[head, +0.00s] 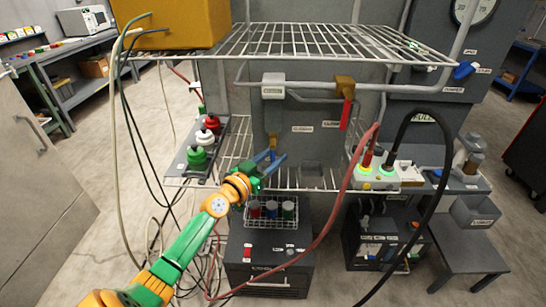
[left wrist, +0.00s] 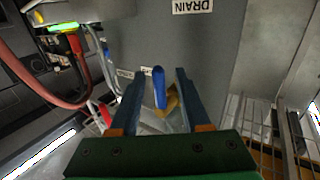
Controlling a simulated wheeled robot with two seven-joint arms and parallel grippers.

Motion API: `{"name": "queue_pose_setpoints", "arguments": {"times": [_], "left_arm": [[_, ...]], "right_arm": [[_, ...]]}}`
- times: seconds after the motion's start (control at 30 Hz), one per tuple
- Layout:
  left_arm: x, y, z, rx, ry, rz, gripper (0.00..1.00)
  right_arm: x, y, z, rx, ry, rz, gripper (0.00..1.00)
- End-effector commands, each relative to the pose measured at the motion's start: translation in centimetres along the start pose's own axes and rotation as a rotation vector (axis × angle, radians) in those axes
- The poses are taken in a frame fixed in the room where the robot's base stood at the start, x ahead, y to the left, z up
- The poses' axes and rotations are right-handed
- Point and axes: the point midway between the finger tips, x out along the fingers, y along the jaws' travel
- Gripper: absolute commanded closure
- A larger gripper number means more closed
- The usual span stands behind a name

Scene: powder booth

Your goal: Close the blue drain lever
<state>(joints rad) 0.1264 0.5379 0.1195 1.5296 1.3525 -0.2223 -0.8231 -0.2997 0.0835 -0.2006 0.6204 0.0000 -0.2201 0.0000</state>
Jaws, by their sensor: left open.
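The blue drain lever (left wrist: 160,88) shows in the left wrist view on a brass valve (left wrist: 174,103), below a label reading DRAIN (left wrist: 193,6). The brass valve also shows in the head view (head: 272,141), on the grey panel just beyond my left gripper. My left gripper (head: 271,159) is open. In the left wrist view its two blue fingers stand on either side of the lever, with a gap on each side. In the head view the lever is hard to tell from the blue fingers. My right gripper is not in view.
A wire shelf (head: 320,42) spans above. A red-handled valve (head: 345,112) hangs to the right, and another blue handle (head: 465,70) is farther right. A rack of colored jars (head: 271,222) sits below the gripper. A red hose (head: 343,195) and a black cable (head: 447,165) loop on the right.

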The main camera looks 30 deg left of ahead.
Motion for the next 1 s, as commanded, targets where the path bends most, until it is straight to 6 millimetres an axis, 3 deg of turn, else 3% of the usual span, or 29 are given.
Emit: {"name": "queue_pose_setpoints", "arguments": {"times": [0.27, 0.47, 0.77, 1.0], "left_arm": [[0.3, 0.0, 0.0, -0.001, -0.001, 0.000, 0.53], [0.3, 0.0, 0.0, -0.001, -0.001, 0.000, 1.00], [0.3, 0.1, 0.2, -0.008, 0.004, 0.000, 1.00], [0.5, 0.3, 0.7, -0.082, 0.056, 0.001, 1.00]], "right_arm": [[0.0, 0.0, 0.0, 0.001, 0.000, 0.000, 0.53], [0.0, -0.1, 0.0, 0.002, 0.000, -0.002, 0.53], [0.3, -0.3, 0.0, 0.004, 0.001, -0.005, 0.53], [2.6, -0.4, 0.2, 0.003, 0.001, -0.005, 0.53]]}}
